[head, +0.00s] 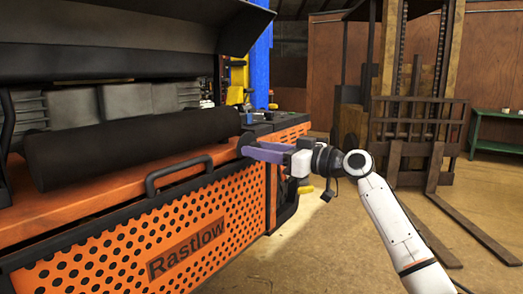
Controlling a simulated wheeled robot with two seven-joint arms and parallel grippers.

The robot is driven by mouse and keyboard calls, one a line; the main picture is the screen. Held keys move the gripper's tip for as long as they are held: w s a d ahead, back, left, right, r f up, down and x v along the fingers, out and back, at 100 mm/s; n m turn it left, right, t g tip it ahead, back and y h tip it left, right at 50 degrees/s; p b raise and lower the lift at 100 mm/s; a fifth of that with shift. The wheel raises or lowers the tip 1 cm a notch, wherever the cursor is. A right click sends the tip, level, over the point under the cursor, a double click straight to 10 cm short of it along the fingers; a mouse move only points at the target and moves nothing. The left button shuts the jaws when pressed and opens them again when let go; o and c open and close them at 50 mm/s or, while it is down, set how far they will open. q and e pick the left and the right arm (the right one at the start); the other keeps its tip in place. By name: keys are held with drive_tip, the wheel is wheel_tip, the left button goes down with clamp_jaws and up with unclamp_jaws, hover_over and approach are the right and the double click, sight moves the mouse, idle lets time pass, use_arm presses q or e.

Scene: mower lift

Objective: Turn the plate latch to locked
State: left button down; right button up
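My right gripper (250,150) reaches in from the right, with its purple fingers beside the right end of the orange machine (190,235). The fingers lie close together in this view, and I cannot tell whether they are open, shut or touching the machine. I cannot make out the plate latch; the fingers and gripper body cover part of the machine's corner. A small yellow piece (305,189) shows just below the gripper, but I cannot tell what it is. My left gripper is not in view.
A dark roller (130,147) lies along the machine's top, and a black handle (178,175) stands out from its front. A forklift-like frame (420,125) with forks low over the floor stands at the right. A green table (497,132) is behind. Floor before the machine is clear.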

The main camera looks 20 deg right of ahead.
drive_tip(key=c, duration=0.7)
use_arm(q)
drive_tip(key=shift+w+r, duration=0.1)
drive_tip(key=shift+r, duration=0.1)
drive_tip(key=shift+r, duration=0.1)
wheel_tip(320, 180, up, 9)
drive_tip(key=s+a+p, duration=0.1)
drive_tip(key=p, duration=1.2)
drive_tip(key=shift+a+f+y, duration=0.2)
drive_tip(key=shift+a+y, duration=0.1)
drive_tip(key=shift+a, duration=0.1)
use_arm(e)
drive_tip(key=m, duration=1.7)
drive_tip(key=shift+w+d+f+m, duration=0.1)
drive_tip(key=shift+d+m, duration=0.05)
drive_tip(key=shift+m, duration=0.25)
use_arm(q)
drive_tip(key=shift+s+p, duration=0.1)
drive_tip(key=shift+p, duration=0.25)
